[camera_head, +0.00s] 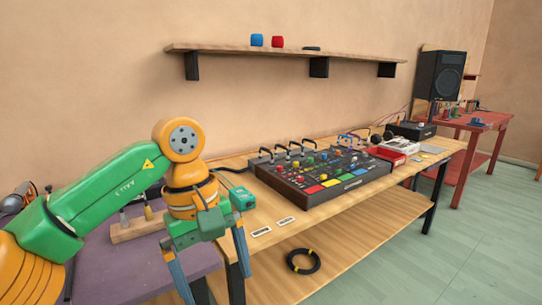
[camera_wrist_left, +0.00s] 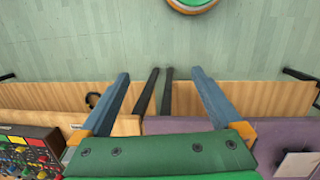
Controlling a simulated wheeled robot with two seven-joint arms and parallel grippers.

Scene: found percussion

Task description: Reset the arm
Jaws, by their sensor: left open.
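My left arm comes in from the left in the head view, green and orange. Its left gripper (camera_head: 214,276) points down in front of the table edge, with its two blue-grey fingers spread apart. In the left wrist view the fingers of the left gripper (camera_wrist_left: 160,76) are wide apart with nothing between them. Floor, table edge and dark table legs show beyond them. My right gripper is in neither view.
A black mixer board (camera_head: 335,190) with coloured pads stands on the wooden table (camera_head: 275,232). A purple table (camera_head: 120,275) adjoins at left. A teal box (camera_head: 242,198) sits behind the gripper. A black ring (camera_head: 303,261) lies on the lower shelf. Floor at right (camera_head: 450,260) is clear.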

